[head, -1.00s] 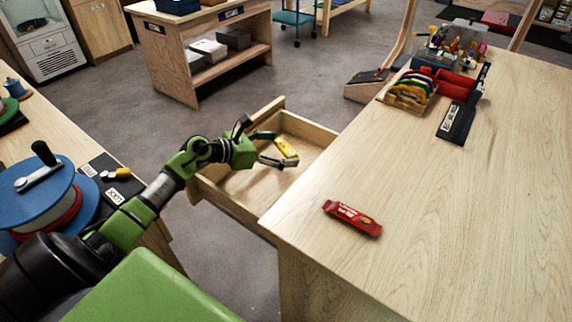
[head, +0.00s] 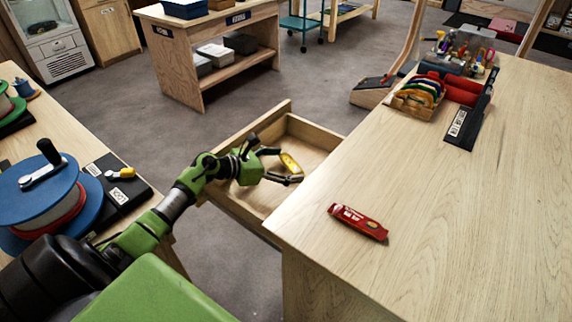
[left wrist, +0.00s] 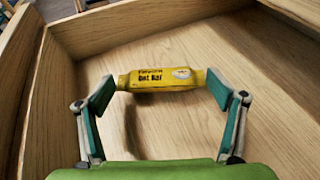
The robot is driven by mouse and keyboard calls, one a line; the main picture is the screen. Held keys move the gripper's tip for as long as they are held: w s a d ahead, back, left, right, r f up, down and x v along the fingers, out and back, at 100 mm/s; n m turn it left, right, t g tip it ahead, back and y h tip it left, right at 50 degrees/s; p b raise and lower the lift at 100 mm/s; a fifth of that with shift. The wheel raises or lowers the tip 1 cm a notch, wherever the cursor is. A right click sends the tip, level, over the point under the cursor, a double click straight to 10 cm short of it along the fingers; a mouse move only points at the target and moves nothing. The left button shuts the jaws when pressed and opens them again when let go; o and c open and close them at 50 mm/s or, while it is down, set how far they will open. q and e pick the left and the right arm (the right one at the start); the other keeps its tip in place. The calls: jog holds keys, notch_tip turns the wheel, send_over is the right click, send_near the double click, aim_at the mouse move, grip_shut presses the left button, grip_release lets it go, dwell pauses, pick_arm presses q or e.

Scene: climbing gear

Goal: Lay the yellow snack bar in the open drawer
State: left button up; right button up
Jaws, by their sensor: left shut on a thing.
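The yellow snack bar (head: 291,161) is inside the open wooden drawer (head: 238,209), which sticks out from the left side of the big table. My left gripper (head: 289,166) is over the drawer, its fingers closed on the bar. In the left wrist view the bar (left wrist: 160,78) is gripped end to end between the two fingertips (left wrist: 162,88). A shadow shows on the drawer floor (left wrist: 175,130) just below it. Whether the bar touches the floor I cannot tell. My right gripper is out of view.
A red bar (head: 358,221) lies on the big table (head: 440,230) near its front left corner. A rack with coloured curved pieces (head: 418,94) and a black labelled tray (head: 464,126) stand farther back. A side table with a blue spool (head: 40,200) is at left.

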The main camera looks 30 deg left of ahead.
pick_arm(q)
jog(key=o, duration=1)
jog(key=shift+f, duration=0.1)
jog(key=shift+r+p, duration=0.55)
jog(key=shift+s+a+r, duration=0.1)
jog(key=shift+s+r, duration=0.05)
jog(key=shift+r, duration=0.1)
jog(key=v, duration=0.5)
jog(key=shift+s+a+f+b, duration=0.1)
jog(key=shift+s+a+b, duration=0.05)
jog(key=shift+s+b, duration=0.2)
jog(key=shift+s+a+r, duration=0.25)
jog(key=shift+s+r, duration=0.15)
jog(key=shift+s, duration=0.15)
